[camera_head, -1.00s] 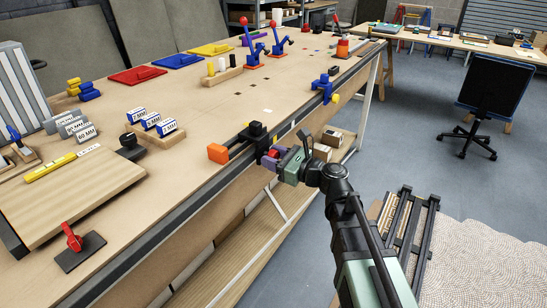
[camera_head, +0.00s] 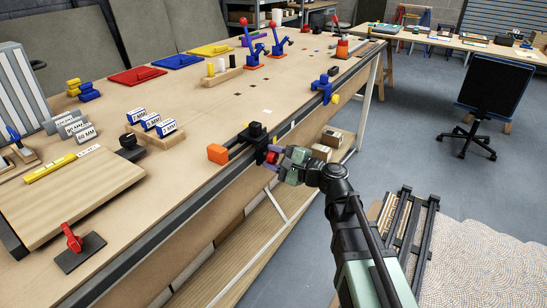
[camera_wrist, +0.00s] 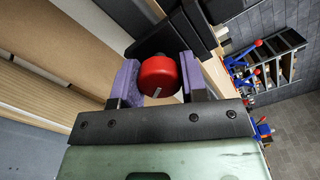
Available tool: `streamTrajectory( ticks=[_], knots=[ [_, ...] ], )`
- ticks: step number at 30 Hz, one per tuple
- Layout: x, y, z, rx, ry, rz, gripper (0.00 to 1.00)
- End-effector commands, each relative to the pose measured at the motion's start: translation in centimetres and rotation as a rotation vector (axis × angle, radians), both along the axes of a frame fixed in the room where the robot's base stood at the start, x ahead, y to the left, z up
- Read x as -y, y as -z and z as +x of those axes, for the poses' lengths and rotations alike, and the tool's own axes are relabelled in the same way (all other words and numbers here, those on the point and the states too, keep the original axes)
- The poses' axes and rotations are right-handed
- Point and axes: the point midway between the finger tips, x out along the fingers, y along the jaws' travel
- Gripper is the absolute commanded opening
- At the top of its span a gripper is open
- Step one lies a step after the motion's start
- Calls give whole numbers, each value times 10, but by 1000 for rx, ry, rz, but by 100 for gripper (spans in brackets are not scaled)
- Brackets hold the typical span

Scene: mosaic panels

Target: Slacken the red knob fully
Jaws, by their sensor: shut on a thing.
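The red knob (camera_wrist: 158,76) is a round cylinder with a pale mark on its rim, between the two purple fingers of my gripper (camera_wrist: 157,72) in the wrist view. The fingers are shut on its sides. In the head view the knob (camera_head: 272,157) is small and partly hidden by my gripper (camera_head: 273,161), at the bench's front edge. It sits on the front of a black clamp-like fixture (camera_head: 257,134). The knob's shaft is mostly hidden.
An orange block (camera_head: 217,153) is on the left end of the fixture's bar. A blue clamp with a yellow knob (camera_head: 325,88) sits farther along the bench edge. Cardboard boxes (camera_head: 330,140) stand on the lower shelf.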

Motion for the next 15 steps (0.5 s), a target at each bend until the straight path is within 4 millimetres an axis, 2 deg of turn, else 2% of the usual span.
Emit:
streamTrajectory(
  ticks=[15],
  knots=[
    [0,-1,0,419,0,-253,16]
  ],
)
